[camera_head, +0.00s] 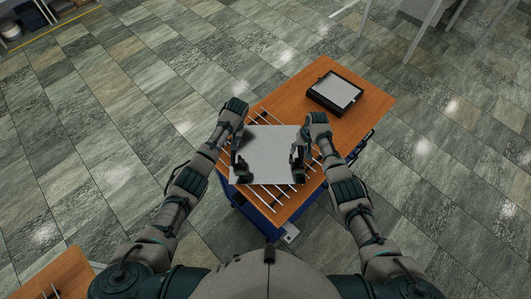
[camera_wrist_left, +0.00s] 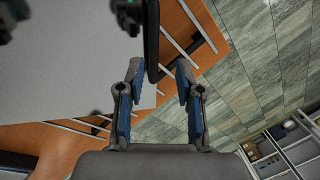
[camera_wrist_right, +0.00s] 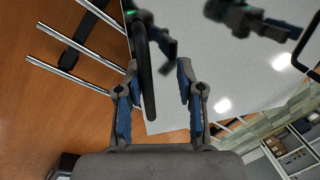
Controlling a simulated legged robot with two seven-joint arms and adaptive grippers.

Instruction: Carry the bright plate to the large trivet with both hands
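The bright plate (camera_head: 268,143) is a flat, pale sheet with a dark upright handle near its left and right edges. It lies over several parallel metal rods (camera_head: 262,197), seemingly the large trivet, on the wooden table; I cannot tell if it touches them. My left gripper (camera_head: 239,165) is at the left handle; in the left wrist view its open fingers (camera_wrist_left: 160,72) stand either side of the handle (camera_wrist_left: 151,35). My right gripper (camera_head: 298,160) is at the right handle; in the right wrist view its open fingers (camera_wrist_right: 157,72) flank the handle (camera_wrist_right: 146,85), nearer the left finger.
A black frame with a pale top (camera_head: 335,92) stands at the table's far right end. Bare wood (camera_head: 300,85) lies around it. Another wooden surface (camera_head: 55,275) is at the lower left. The tiled floor around the table is mostly clear.

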